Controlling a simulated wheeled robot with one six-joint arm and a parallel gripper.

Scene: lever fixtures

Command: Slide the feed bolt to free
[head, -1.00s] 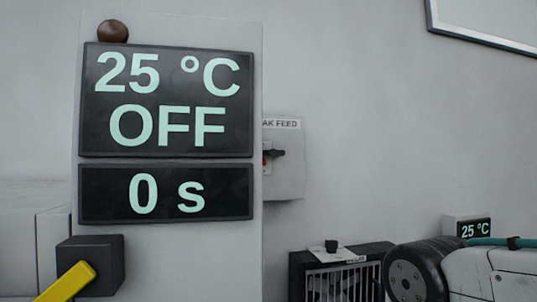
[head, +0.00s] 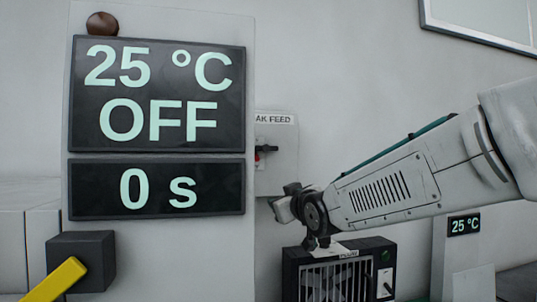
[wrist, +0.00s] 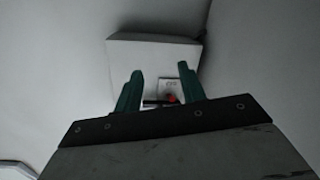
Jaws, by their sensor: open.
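The pale wall box labelled "...AK FEED" (head: 288,138) is in the head view, partly hidden behind a large display panel. Its bolt, a dark handle (head: 270,149) with a red part beside it, lies level on the box front. In the wrist view the box (wrist: 150,52) is ahead of my fingers, and the dark bolt (wrist: 156,103) and red part (wrist: 172,98) show low between them. My gripper (head: 283,203) is at the lower right of the box in the head view. Its green fingers (wrist: 160,72) are apart and hold nothing. I cannot tell the exact gap to the bolt.
A large display panel (head: 157,185) reading 25 °C, OFF and 0 s stands left of the box. A dark block with a yellow lever (head: 55,281) is at lower left. A black grilled unit (head: 373,253) stands under my arm. A small 25 °C display (head: 465,225) is at right.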

